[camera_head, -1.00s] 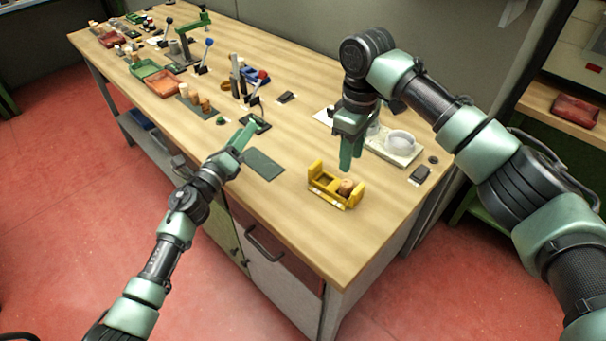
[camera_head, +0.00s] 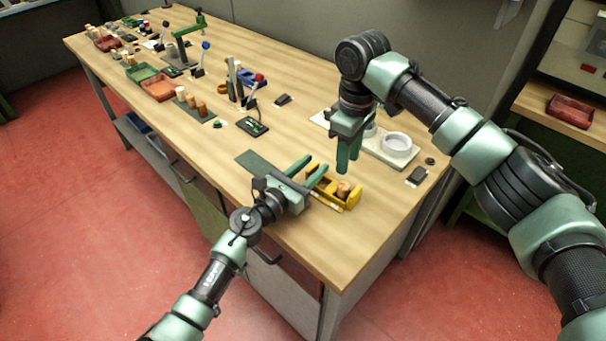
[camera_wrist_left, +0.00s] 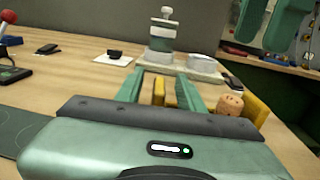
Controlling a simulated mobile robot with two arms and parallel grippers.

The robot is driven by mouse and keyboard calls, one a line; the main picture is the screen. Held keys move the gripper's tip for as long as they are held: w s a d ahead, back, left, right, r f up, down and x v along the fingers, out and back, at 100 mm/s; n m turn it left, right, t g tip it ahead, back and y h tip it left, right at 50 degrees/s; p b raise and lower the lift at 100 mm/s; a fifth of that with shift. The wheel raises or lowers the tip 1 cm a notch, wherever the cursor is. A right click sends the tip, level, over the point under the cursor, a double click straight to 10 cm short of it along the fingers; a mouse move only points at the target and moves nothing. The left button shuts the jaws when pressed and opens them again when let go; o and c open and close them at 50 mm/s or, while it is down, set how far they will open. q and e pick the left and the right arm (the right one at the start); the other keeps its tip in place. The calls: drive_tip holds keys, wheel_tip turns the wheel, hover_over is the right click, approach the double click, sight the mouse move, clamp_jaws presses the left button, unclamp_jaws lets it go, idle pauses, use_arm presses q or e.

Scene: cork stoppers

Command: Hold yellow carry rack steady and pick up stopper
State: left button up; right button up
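The yellow carry rack (camera_head: 347,202) stands on the near right part of the wooden table. A tan cork stopper (camera_head: 343,189) sits in its right part; the stopper (camera_wrist_left: 230,104) also shows in the left wrist view. My left gripper (camera_head: 306,170) is open at the rack's left end, its two green fingers apart. In the left wrist view the fingers (camera_wrist_left: 160,90) are apart with part of the yellow rack (camera_wrist_left: 256,108) beyond and to the right. Whether they touch the rack I cannot tell. My right gripper (camera_head: 347,158) points down above and behind the rack, its fingers slightly apart and empty.
A dark green mat (camera_head: 258,164) lies left of the rack. Behind the right gripper is a pale board with a white round dish (camera_head: 397,144). A small dark block (camera_head: 416,176) lies on the right. Stoppers (camera_head: 190,103), trays and levers stand farther left.

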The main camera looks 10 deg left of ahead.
sight(318, 162)
use_arm(q)
drive_tip(key=shift+x, duration=1.65)
clamp_jaws()
